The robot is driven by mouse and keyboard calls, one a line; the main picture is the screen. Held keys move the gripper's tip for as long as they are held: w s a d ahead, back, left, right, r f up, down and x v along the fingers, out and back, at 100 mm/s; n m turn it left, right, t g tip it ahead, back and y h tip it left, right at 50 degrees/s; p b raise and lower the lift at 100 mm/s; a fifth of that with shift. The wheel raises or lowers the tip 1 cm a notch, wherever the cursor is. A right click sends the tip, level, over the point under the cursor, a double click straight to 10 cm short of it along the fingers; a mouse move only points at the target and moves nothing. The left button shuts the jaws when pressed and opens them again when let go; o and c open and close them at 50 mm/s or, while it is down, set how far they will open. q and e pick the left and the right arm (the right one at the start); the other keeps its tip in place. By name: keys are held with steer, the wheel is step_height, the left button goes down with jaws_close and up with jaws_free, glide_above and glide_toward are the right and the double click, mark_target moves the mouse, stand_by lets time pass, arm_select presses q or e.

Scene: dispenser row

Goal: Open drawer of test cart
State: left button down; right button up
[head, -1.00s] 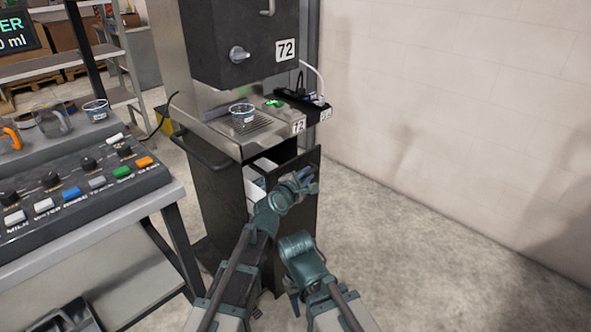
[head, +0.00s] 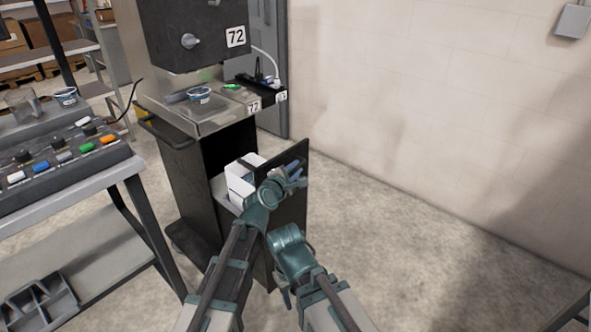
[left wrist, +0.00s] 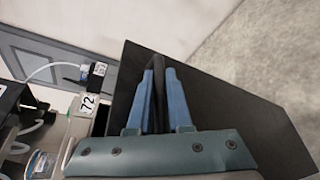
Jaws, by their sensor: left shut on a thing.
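The black test cart (head: 190,175) stands left of centre in the head view, under a steel machine top. Its drawer stands partly out on the right side. The dark drawer front (head: 296,211) is clear of the cart body, and white boxes (head: 240,180) show inside. My left gripper (head: 294,171) is at the top of the drawer front. In the left wrist view its blue fingers (left wrist: 159,95) are closed on a dark handle (left wrist: 157,66) on the dark panel (left wrist: 215,120). My right arm shows beside the left one, but I cannot make out its fingers.
A grey table with a button panel (head: 62,160) stands at the left. A pale wall (head: 420,110) runs along the right. The floor (head: 410,250) at right is clear.

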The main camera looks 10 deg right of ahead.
arm_select(q)
steer(key=c, duration=0.8)
jaws_free()
steer(key=shift+c, duration=0.2)
steer(key=shift+s, duration=0.1)
steer(key=p+v, duration=0.3)
steer(key=v, duration=1)
steer(key=shift+s+a, duration=0.25)
arm_select(e)
steer(key=s+a+r, duration=0.2)
steer(key=shift+r, duration=0.4)
